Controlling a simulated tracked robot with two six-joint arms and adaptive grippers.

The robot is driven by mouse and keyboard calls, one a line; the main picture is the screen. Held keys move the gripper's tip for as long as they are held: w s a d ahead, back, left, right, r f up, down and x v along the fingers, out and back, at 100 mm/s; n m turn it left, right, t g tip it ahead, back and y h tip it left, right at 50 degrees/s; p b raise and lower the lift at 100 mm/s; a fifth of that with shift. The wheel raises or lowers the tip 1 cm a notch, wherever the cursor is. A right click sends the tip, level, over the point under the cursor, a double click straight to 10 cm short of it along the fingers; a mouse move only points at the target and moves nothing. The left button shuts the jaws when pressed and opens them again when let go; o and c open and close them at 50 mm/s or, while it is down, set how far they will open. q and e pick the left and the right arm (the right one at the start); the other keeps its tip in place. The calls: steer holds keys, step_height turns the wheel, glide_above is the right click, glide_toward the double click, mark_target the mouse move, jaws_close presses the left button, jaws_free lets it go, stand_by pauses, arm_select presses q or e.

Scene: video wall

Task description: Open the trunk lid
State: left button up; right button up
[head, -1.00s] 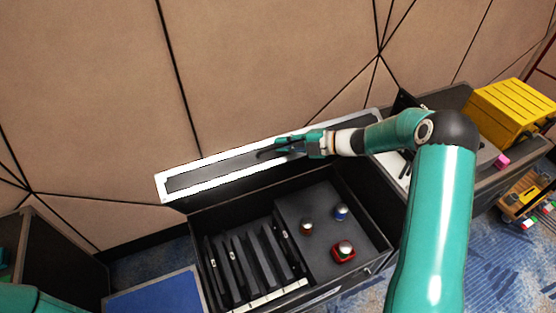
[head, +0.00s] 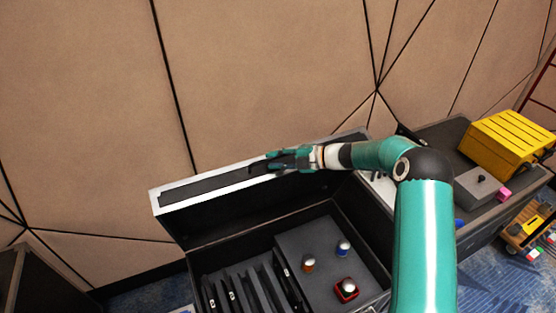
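The black trunk (head: 262,243) stands in the lower middle of the head view. Its lid (head: 205,222), with a light rim, is raised at the back and leans up near the wall, so the inside is open to view. My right gripper (head: 262,166) is at the top edge of the lid, its fingers pointing left along the rim. It appears to touch the lid, but the fingers are too small and dark to tell whether they are shut on it. My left gripper is outside the view.
Inside the trunk are dark upright slats and a grey panel with several small knobs (head: 346,289). A yellow crate (head: 508,139), a grey box (head: 478,187) and a pink block (head: 504,195) are on the dark surface at right. A panelled wall (head: 270,80) rises close behind the lid.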

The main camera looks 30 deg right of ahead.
steer(key=shift+o, duration=0.4)
steer(key=shift+a, duration=0.1)
steer(key=shift+s, duration=0.1)
steer(key=v, duration=1.2)
steer(key=shift+f, duration=0.1)
